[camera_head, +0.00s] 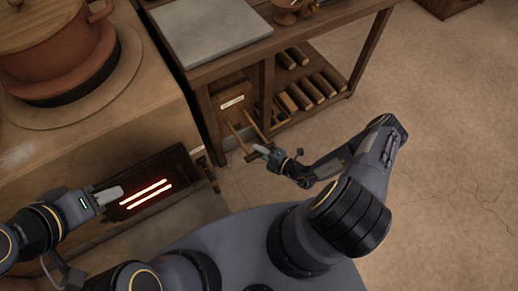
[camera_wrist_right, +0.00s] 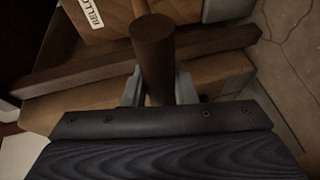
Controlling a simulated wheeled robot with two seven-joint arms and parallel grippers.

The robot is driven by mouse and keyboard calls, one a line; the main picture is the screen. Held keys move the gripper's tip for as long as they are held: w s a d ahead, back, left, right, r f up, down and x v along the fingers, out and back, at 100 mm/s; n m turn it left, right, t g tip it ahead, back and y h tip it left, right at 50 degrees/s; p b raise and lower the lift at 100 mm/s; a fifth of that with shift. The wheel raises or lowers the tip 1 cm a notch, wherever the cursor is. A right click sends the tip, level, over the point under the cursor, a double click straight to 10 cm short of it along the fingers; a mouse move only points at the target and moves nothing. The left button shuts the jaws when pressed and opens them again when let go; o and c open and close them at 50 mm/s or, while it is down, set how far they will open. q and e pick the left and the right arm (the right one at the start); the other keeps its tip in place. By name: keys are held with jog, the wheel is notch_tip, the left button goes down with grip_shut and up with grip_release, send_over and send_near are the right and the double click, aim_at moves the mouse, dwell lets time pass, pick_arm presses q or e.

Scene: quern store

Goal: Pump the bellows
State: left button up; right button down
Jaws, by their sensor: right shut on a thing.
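The bellows (camera_head: 231,98) is a wooden box with a pale label, low under the workbench. Two wooden rods come out of its front to a crossbar handle (camera_head: 249,155). My right gripper (camera_head: 259,151) is at this handle. In the right wrist view a dark round wooden bar (camera_wrist_right: 153,50) stands between the fingers, which are shut on it, and part of the bellows label (camera_wrist_right: 90,12) shows behind it. My left gripper (camera_head: 112,194) is in front of the stove's glowing opening, apart from the bellows; its finger gap is not clear.
The stove (camera_head: 150,85) stands at left with a lidded clay pot (camera_head: 50,45) on top and glowing red bars (camera_head: 147,194) in its front. The workbench holds a grey slab (camera_head: 208,27). Several wooden rolls (camera_head: 300,97) lie on its lower shelf.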

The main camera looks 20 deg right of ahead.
jog(key=c, duration=1.2)
grip_release()
jog(key=shift+o, duration=0.2)
jog(key=p+v, duration=0.1)
jog(key=v, duration=0.6)
jog(key=shift+s+d, duration=0.2)
jog(key=shift+s, duration=0.1)
